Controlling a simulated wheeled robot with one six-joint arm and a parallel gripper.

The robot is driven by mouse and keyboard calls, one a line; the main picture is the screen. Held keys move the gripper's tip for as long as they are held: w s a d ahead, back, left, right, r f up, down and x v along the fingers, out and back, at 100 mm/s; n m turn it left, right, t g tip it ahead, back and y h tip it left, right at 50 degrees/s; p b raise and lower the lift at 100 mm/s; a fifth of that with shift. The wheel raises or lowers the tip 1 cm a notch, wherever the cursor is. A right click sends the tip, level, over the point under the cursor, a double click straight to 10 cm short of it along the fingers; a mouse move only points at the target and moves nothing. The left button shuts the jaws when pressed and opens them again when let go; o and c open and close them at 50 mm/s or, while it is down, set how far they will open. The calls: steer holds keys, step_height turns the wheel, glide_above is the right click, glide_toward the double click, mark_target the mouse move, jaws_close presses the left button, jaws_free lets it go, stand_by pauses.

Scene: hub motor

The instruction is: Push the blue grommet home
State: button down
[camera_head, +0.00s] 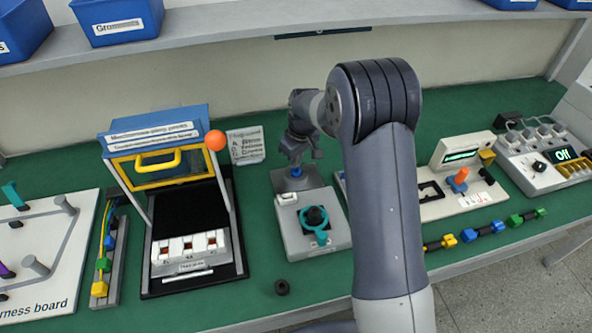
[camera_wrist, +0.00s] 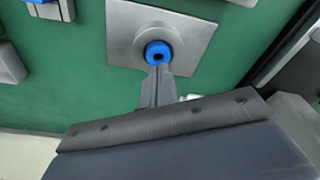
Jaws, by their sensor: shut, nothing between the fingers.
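The blue grommet (camera_wrist: 158,53) sits at the middle of a round boss on a square grey metal plate (camera_wrist: 190,28) in the wrist view. My gripper (camera_wrist: 159,70) is shut and empty, and its fingertips are at the lower edge of the grommet; I cannot tell whether they touch it. In the head view my gripper (camera_head: 295,160) is above the grey plate (camera_head: 312,181) at the back of the green bench. Only a little blue of the grommet (camera_head: 296,172) shows there under the fingers. How deep the grommet sits is unclear.
A grey box with a teal-handled knob (camera_head: 318,228) stands just in front of the plate. A press with a yellow handle and orange ball (camera_head: 215,140) is to the left. A black ring (camera_head: 282,287) lies on the open green mat.

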mark_target(297, 171)
step_height(297, 171, up, 5)
steer(key=p, duration=0.2)
steer(key=shift+p, duration=0.35)
